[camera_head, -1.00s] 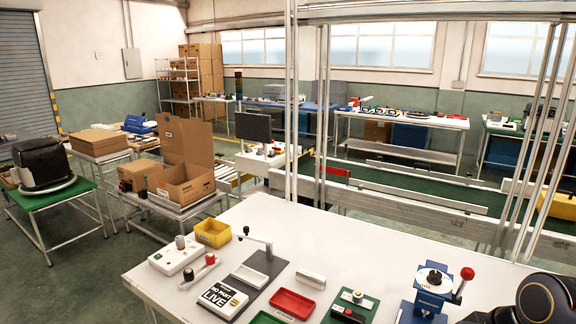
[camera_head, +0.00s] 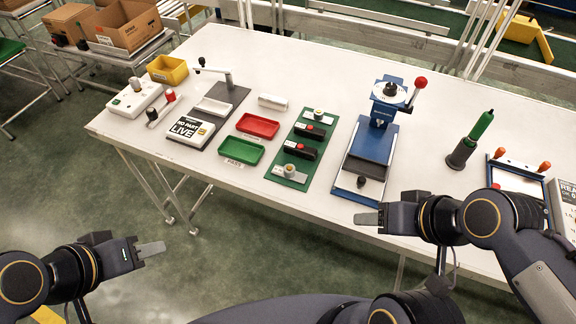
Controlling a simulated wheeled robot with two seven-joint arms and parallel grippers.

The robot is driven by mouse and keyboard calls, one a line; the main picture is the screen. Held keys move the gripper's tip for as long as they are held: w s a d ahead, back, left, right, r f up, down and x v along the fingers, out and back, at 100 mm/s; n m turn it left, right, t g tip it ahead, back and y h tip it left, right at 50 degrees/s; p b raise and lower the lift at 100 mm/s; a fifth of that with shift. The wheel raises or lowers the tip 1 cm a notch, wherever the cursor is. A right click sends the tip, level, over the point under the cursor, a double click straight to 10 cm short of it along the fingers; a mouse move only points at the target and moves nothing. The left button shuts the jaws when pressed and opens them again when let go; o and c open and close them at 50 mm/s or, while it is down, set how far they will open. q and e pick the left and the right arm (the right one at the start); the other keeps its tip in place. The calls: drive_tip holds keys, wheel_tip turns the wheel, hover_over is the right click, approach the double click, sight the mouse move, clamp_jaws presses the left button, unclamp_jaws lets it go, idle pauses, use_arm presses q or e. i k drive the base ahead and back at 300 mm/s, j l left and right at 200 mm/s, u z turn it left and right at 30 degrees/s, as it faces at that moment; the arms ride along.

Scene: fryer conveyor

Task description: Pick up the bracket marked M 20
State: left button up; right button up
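No marking M 20 can be read in this view, so I cannot tell which part is that bracket. A green board (camera_head: 301,150) on the white table carries black pieces (camera_head: 300,151) with red spots and light metal pieces with round knobs. My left gripper (camera_head: 152,249) is at the lower left, in front of the table and over the floor, with nothing visible in it. My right gripper (camera_head: 366,218) is near the table's front edge, just below the blue press. Both are seen side-on, so their finger gaps are hidden.
The blue press (camera_head: 371,143) with a red-knobbed lever stands right of the board. A green tray (camera_head: 241,151), a red tray (camera_head: 258,125) and a yellow bin (camera_head: 167,69) lie left. A dark holder with a green handle (camera_head: 480,126) stands right. The back of the table is clear.

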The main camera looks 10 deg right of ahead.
sight(293, 175)
drive_tip(key=i+j+z, duration=0.4)
drive_tip(key=j+z, duration=0.15)
drive_tip(key=i+j+z, duration=0.1)
drive_tip(key=j+z, duration=0.2)
drive_tip(key=j, duration=0.15)
drive_tip(key=i+j+z, duration=0.1)
drive_tip(key=j+z, duration=0.15)
drive_tip(key=j, duration=0.15)
